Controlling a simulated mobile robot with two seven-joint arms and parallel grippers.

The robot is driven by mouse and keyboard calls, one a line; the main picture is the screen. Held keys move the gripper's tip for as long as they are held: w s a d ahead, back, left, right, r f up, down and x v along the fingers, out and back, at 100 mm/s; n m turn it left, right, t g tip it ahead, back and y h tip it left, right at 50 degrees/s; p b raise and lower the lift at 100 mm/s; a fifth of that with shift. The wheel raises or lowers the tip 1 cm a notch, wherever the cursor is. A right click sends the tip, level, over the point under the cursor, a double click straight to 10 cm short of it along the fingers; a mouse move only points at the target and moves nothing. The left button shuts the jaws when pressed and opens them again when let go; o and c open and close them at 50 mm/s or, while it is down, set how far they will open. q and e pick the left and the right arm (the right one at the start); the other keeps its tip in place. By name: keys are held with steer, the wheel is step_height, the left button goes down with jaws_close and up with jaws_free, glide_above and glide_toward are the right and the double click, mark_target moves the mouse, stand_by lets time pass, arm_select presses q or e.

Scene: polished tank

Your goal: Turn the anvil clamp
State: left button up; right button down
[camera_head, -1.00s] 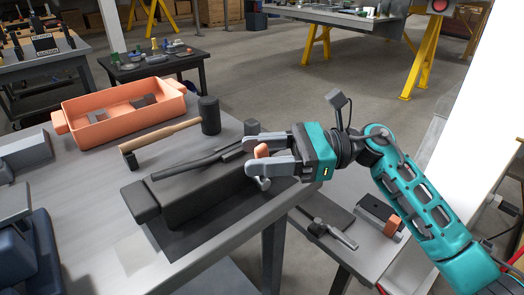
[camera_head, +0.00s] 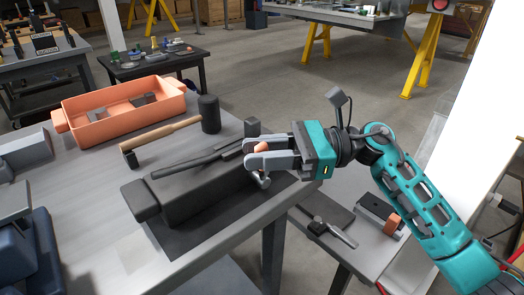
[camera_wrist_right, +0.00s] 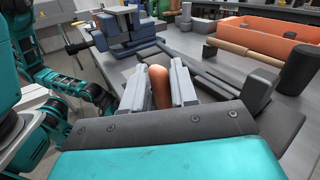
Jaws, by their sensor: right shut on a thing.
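The anvil (camera_head: 205,193) is a long dark grey block on a dark mat near the table's right edge. The clamp (camera_head: 264,181) is at its right end; a small grey metal part shows below my fingers. Its orange-brown handle (camera_head: 262,147) shows between the fingers, and also in the right wrist view (camera_wrist_right: 158,86). My right gripper (camera_head: 256,154) is shut on this handle, with one grey finger on each side. The fingers hide part of the clamp. My left gripper is not in view.
A hammer (camera_head: 168,132) with a wooden handle lies behind the anvil. Dark bars (camera_head: 205,158) lie along the anvil's top. An orange tray (camera_head: 100,131) stands at the back left. A lower bench (camera_head: 372,262) with small tools is at the right.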

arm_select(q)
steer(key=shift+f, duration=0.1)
arm_select(e)
steer(key=shift+s+a+f+n+h+b, duration=0.2)
steer(key=shift+s+a+n+h+b, duration=0.1)
steer(key=shift+a+h+b, duration=0.25)
steer(key=shift+s+a+f+n+t+h+b, duration=0.25)
steer(key=shift+s+a+n+h, duration=0.1)
steer(key=shift+h, duration=0.3)
steer(key=shift+s+a+f+n+t+h+b, duration=0.15)
steer(key=shift+s+a+n+h+b, duration=0.15)
steer(key=shift+h, duration=0.3)
steer(key=shift+s+a+f+n+h, duration=0.2)
steer(key=shift+a+f+n+h, duration=0.15)
steer(key=shift+h, duration=0.35)
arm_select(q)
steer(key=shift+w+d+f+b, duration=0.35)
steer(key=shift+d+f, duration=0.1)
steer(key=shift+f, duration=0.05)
arm_select(e)
steer(key=shift+s+a+f+t+h, duration=0.15)
steer(key=shift+a+f+t+h, duration=0.1)
steer(key=shift+t+h, duration=0.15)
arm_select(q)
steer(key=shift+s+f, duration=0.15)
arm_select(e)
steer(key=c, duration=1)
jaws_free()
